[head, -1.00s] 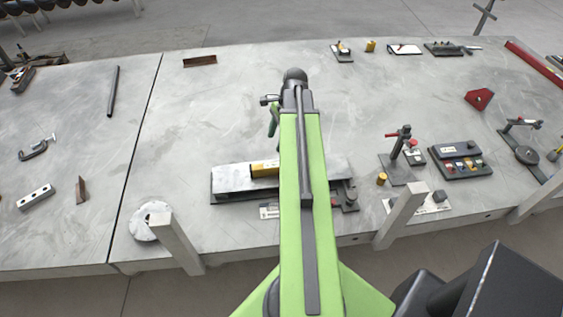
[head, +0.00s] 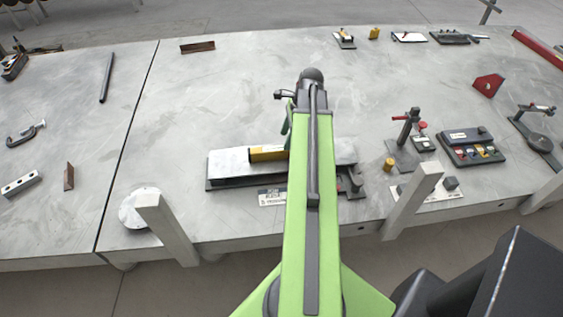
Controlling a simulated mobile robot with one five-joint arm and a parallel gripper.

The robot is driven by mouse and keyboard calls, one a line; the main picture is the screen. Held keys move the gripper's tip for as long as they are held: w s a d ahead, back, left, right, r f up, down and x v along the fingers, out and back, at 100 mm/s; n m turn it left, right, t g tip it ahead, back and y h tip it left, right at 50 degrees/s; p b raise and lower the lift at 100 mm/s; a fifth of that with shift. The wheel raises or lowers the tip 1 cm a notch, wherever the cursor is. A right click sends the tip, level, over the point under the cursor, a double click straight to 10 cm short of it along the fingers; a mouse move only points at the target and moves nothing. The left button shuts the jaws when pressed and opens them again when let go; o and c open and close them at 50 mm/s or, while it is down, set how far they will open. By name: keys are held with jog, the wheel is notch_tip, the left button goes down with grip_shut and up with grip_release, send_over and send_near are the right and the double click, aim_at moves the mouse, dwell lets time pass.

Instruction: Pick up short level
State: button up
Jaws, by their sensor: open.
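The short level is probably the yellow bar (head: 268,153) lying on a pale flat metal plate (head: 228,163) near the front of the table. Its right end is hidden behind my arm. My gripper (head: 287,128) hangs from the far end of my green arm, just above and right of the yellow bar in the picture. Only its left side shows, the rest being hidden by my arm. It is open, and nothing shows in it. I cannot tell its height above the bar.
The plate rests on a dark base, with a dark clamp post (head: 355,182) at its right. A round disc (head: 141,208) lies at the front left edge. A stand with red knobs (head: 408,138) and a dark box (head: 471,146) are at right. The table's middle is clear.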

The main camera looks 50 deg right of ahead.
aim_at(281, 147)
jog(key=shift+w+a+f, duration=0.1)
jog(key=shift+a+f, duration=0.05)
jog(key=shift+f, duration=0.55)
jog(key=shift+r, duration=0.1)
jog(key=b+x, duration=0.5)
jog(key=shift+a+f, duration=0.1)
jog(key=shift+f, duration=0.1)
jog(key=shift+r, duration=0.2)
grip_shut()
